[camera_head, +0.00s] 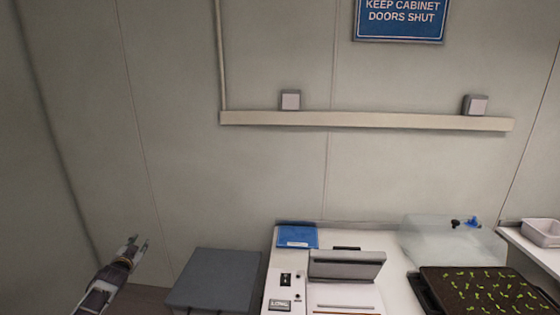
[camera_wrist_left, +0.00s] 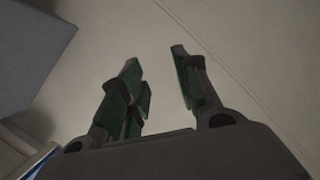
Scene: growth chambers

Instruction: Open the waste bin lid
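The waste bin appears to be the dark grey box (camera_head: 213,279) at the lower left of the head view, left of the white bench. Its flat top is level and looks shut. A grey-blue box corner, likely the same bin, shows at the upper left of the left wrist view (camera_wrist_left: 28,50). My left gripper (camera_head: 139,243) is left of the box, apart from it, with its fingers pointing up and right. In the left wrist view its fingers (camera_wrist_left: 158,60) are spread with nothing between them. My right gripper is in neither view.
A white bench (camera_head: 286,260) right of the box carries a blue folder (camera_head: 297,237), a device with a raised grey lid (camera_head: 346,266), a clear container (camera_head: 440,240) and a seedling tray (camera_head: 485,290). The wall (camera_head: 180,130) stands behind. A white tub (camera_head: 541,232) sits far right.

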